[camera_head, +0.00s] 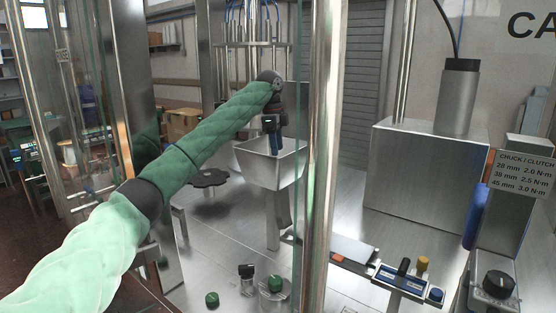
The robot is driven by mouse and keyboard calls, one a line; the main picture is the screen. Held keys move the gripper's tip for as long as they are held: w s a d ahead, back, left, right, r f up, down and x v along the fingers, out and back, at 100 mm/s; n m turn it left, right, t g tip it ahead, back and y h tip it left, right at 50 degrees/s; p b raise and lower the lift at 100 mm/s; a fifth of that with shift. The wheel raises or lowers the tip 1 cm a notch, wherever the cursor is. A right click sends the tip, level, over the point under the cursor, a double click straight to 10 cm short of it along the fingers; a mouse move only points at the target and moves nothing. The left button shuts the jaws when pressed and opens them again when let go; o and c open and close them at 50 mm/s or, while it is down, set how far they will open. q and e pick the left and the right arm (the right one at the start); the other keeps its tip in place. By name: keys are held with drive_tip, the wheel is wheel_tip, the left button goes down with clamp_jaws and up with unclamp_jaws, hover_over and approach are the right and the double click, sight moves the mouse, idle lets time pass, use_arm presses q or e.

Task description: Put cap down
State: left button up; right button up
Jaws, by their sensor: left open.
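My left arm, in a green padded sleeve, reaches in from the left. Its gripper (274,147) points down over the metal hopper (270,170) and is open. I see no cap between its fingers, though the fingertips are small and partly hidden. A small green cap-like piece (212,299) lies on the metal deck at the bottom. Another green piece (275,285) sits on a round metal base, and a black-topped piece (246,272) stands on a metal post beside it. My right gripper is not in view.
A shiny upright post (318,150) stands just right of the hopper. A black star-shaped wheel (208,178) is left of it. A tray with coloured pieces (408,282) and a black knob (498,284) are at lower right. A steel box (425,175) stands behind. Bare deck lies between.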

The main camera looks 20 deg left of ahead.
use_arm(q)
drive_tip(key=r, duration=0.1)
drive_tip(key=r+b, duration=0.1)
drive_tip(key=r, duration=0.2)
drive_tip(key=shift+a+r, duration=0.25)
drive_tip(key=shift+r, duration=0.1)
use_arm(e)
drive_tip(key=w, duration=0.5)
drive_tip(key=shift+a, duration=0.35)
